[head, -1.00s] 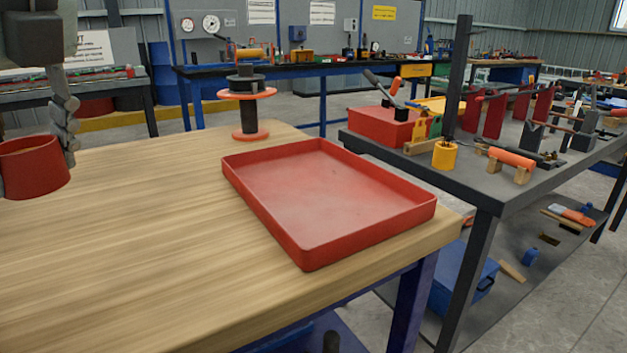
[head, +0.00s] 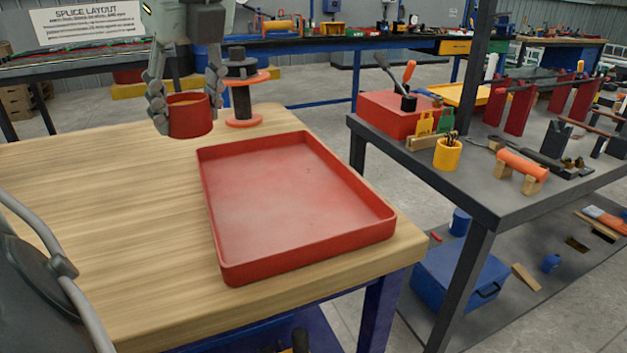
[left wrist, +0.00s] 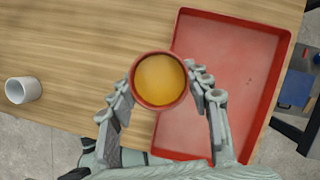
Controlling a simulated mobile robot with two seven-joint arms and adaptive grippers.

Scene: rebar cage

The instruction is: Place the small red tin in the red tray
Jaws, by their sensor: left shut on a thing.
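The small red tin (head: 190,115) is held upright between the fingers of my left gripper (head: 187,112), above the wooden table. In the left wrist view the tin (left wrist: 159,81) shows from above with a yellow-orange inside, and my left gripper (left wrist: 160,95) has a finger on each side of it. The red tray (head: 225,271) lies on the table to the right of and nearer than the tin, and is empty. In the left wrist view the tray (left wrist: 232,17) is at right, beside and partly behind the tin. My right gripper is not in view.
A black and orange spool (head: 243,120) stands behind the tray, close to the tin's right. A white cup (left wrist: 22,90) shows at left in the left wrist view. A dark metal table (head: 480,200) with tools stands at right. The wooden table (head: 100,220) is clear left of the tray.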

